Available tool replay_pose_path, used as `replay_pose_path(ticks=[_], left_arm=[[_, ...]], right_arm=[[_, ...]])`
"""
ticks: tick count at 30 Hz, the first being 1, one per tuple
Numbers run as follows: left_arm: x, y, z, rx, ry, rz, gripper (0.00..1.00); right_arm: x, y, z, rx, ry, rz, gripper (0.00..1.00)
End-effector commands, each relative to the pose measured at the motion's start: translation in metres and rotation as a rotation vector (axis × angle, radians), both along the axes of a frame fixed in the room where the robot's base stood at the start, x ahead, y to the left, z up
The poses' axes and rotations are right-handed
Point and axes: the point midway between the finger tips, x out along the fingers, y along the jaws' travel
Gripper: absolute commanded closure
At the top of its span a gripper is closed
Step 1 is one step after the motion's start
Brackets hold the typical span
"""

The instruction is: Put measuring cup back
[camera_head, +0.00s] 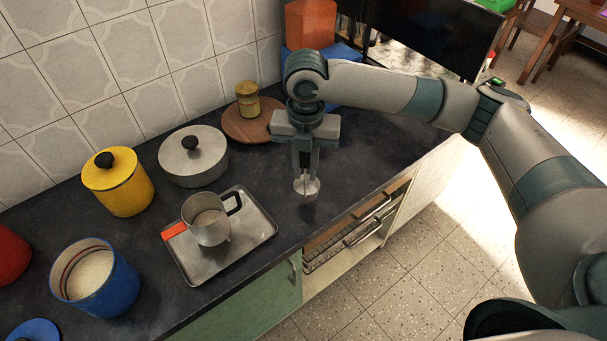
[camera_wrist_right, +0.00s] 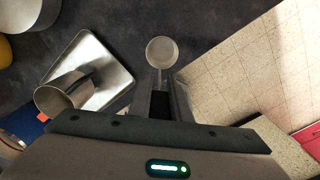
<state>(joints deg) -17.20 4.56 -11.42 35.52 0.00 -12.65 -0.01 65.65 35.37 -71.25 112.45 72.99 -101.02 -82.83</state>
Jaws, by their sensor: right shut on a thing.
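A small metal measuring cup (camera_head: 308,187) hangs below my right gripper (camera_head: 306,165) in the head view. The gripper is shut on its handle and points down over the dark counter, right of the steel tray. In the wrist view the round cup (camera_wrist_right: 162,52) shows just beyond the fingertips (camera_wrist_right: 160,88), its bowl facing the camera. The cup seems to be held above the counter, near its front edge. My left gripper is not in view.
A steel tray (camera_head: 262,228) holds a steel mug (camera_head: 207,225) with a black handle. Behind stand a lidded pot (camera_head: 193,162), a yellow canister (camera_head: 118,185) and a round wooden board (camera_head: 246,125) bearing a yellow jar (camera_head: 248,106). An open blue canister (camera_head: 105,288) holds pale contents. An open drawer (camera_head: 340,232) lies below the counter.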

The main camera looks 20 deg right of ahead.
Motion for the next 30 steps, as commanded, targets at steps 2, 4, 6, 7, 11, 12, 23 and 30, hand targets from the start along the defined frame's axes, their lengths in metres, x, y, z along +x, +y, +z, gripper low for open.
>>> replay_pose_path(ticks=[2,4,6,7,11,12,23,30], left_arm=[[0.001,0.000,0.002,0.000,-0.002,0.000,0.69],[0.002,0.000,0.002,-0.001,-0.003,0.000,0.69],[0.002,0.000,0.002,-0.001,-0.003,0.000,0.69],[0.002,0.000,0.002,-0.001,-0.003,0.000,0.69],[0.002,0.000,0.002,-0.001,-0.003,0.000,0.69],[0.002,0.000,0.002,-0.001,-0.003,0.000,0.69],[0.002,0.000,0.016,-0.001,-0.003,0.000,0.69],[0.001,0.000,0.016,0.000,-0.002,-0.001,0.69]], right_arm=[[0.004,0.003,-0.002,0.000,0.000,0.001,1.00],[0.006,0.004,-0.004,0.000,-0.001,0.001,1.00],[0.006,0.004,-0.004,0.000,-0.001,0.001,1.00],[0.006,0.004,-0.004,0.000,-0.001,0.001,1.00],[0.006,0.004,-0.004,0.000,-0.001,0.001,1.00],[0.006,0.004,-0.004,0.000,-0.001,0.001,1.00],[0.005,0.003,-0.036,0.000,0.001,0.001,1.00],[0.005,0.003,-0.044,0.000,-0.002,0.001,1.00]])
